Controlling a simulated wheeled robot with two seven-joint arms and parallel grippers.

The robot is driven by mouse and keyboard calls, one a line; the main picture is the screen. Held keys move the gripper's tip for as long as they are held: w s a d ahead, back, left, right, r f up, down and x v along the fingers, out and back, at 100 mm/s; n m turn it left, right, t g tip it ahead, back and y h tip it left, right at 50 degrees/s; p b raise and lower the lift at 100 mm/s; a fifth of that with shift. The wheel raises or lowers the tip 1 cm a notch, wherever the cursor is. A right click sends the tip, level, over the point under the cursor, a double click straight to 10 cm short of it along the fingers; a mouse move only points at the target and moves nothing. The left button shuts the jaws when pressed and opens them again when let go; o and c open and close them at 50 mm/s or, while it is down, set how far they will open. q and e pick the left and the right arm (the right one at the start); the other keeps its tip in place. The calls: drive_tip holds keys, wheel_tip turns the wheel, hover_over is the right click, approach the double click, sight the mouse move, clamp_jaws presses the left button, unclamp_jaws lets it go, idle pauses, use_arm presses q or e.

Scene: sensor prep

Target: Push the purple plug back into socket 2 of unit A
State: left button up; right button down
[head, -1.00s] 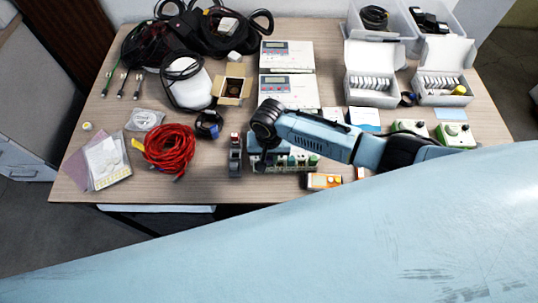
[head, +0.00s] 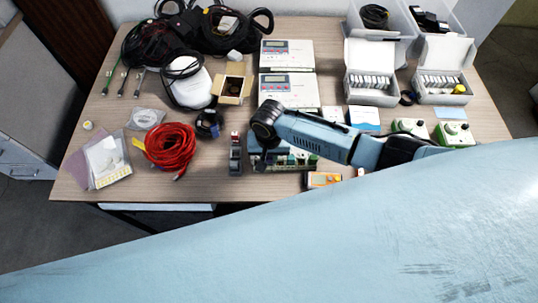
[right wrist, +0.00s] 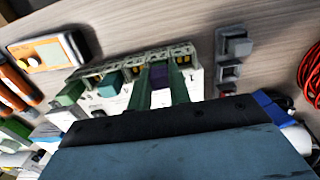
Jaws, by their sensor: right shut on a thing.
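The purple plug (right wrist: 160,76) shows in the right wrist view between the two dark green fingers of my right gripper (right wrist: 159,88), which is shut on it. The plug is at the row of sockets on a white unit with a green terminal edge (right wrist: 117,66). The wrist view does not show how deep the plug sits, and I cannot read a unit letter or socket number. In the head view the unit (head: 300,160) is partly hidden under my right arm, and the plug is hidden. My left gripper is not in view.
An orange meter (head: 323,180) lies close to the unit's front right. A grey upright block (head: 235,155) stands just left of it. A red cable coil (head: 170,147) lies further left. White instruments (head: 288,90) stand behind. My own pale blue arm link covers the front.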

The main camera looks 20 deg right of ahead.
drive_tip(key=shift+f, duration=0.2)
idle(0.3)
drive_tip(key=c, duration=1.1)
unclamp_jaws()
drive_tip(key=shift+o, duration=0.2)
drive_tip(key=shift+r, duration=0.1)
wheel_tip(320, 180, up, 7)
drive_tip(key=p, duration=0.8)
